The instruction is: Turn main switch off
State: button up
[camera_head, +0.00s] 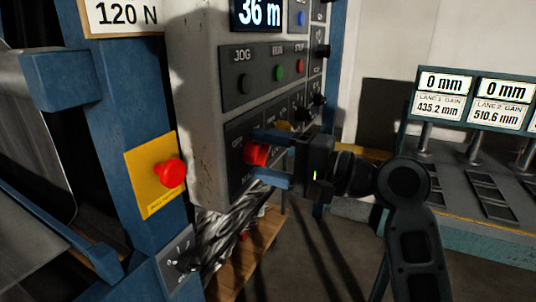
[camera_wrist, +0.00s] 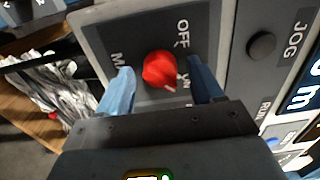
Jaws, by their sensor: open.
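The main switch is a red rotary knob (camera_wrist: 159,70) on a dark plate with OFF and ON labels; part of the lettering is covered. A pale mark on the knob's edge faces the ON label. In the head view the knob (camera_head: 256,155) sits low on the grey control panel (camera_head: 205,110). My gripper (camera_head: 262,157) is open, with one blue finger above the knob and one below. In the wrist view my gripper (camera_wrist: 162,88) has a finger on each side of the knob, with gaps showing between them.
A red emergency button (camera_head: 172,173) on a yellow plate is left of the panel. JOG, RUN and STOP buttons (camera_head: 279,73) are above the switch. Wrapped material (camera_head: 205,235) lies below on a wooden pallet. A bench with lane displays (camera_head: 445,98) stands at right.

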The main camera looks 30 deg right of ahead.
jog(key=c, duration=1.1)
jog(key=shift+o, duration=0.2)
jog(key=shift+f+n, duration=0.1)
jog(key=shift+n, duration=0.2)
jog(key=shift+n+b, duration=6.4)
jog(key=shift+n, duration=2.2)
